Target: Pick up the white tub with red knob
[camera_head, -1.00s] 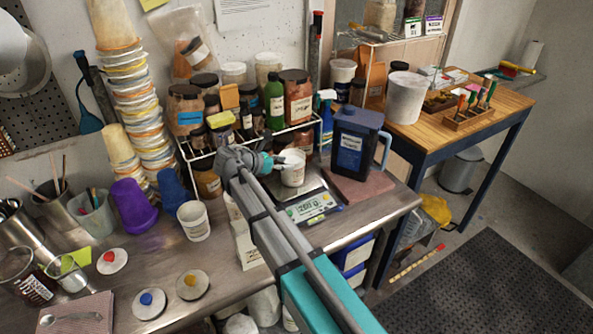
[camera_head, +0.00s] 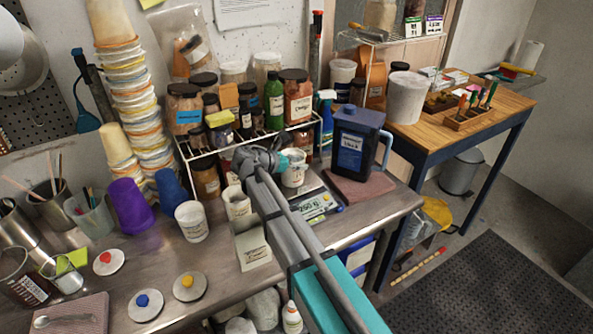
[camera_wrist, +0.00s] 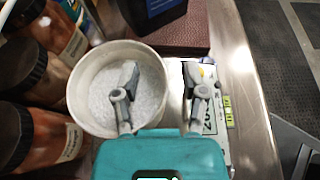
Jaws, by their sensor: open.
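A white tub (camera_head: 294,178) stands at the scale in the head view, partly hidden by my gripper (camera_head: 281,161). In the wrist view this tub (camera_wrist: 76,92) is open-topped and holds white granular material; no red knob shows on it. My gripper (camera_wrist: 163,80) is open. Its left finger overlaps the tub's mouth and its right finger lies outside the rim, over the scale; finger depth and contact are unclear. A white disc with a red knob (camera_head: 109,261) lies on the bench at left. Other white tubs stand left of my arm, one (camera_head: 192,222) and another (camera_head: 237,204).
The scale (camera_head: 318,206) lies right of my arm. A dark blue jug (camera_head: 354,150) stands on a reddish board behind it. A wire rack (camera_head: 215,151) of jars is close on the left. Discs with blue (camera_head: 146,305) and yellow (camera_head: 190,286) knobs lie in front.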

